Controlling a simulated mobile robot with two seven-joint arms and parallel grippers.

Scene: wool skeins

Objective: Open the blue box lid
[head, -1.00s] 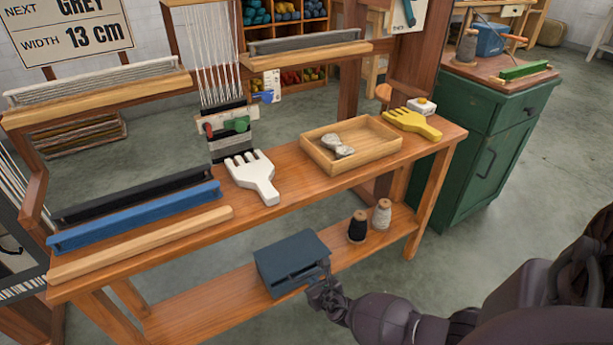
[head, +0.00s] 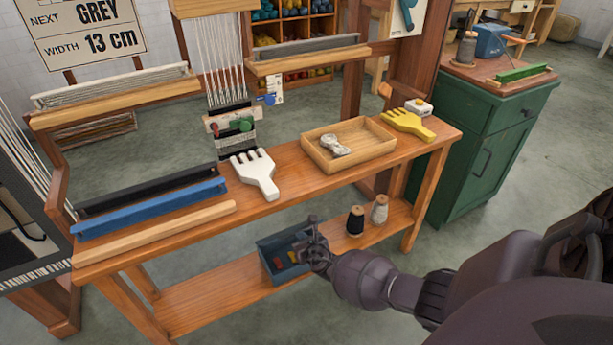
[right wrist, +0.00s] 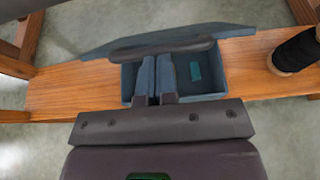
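The blue box (head: 273,268) stands on the lower shelf of the bench, with small coloured things inside. Its lid (right wrist: 222,37) is raised; in the right wrist view it slants above the box opening, with a dark bar (right wrist: 190,48) along its near edge. The box's inside (right wrist: 205,72) shows below it, with a teal patch. My right gripper (head: 312,232) is at the box's right end, by the lid. In the right wrist view its narrow fingers (right wrist: 155,78) lie close together and reach the dark bar; their grip is unclear. My left gripper is out of view.
A black spool (head: 355,221) and a grey spool (head: 380,209) stand right of the box on the shelf (head: 195,302). The bench top above (head: 300,192) holds a white comb (head: 254,173), a wooden tray (head: 318,162) and a yellow comb (head: 409,124). A green cabinet (head: 480,155) stands at right.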

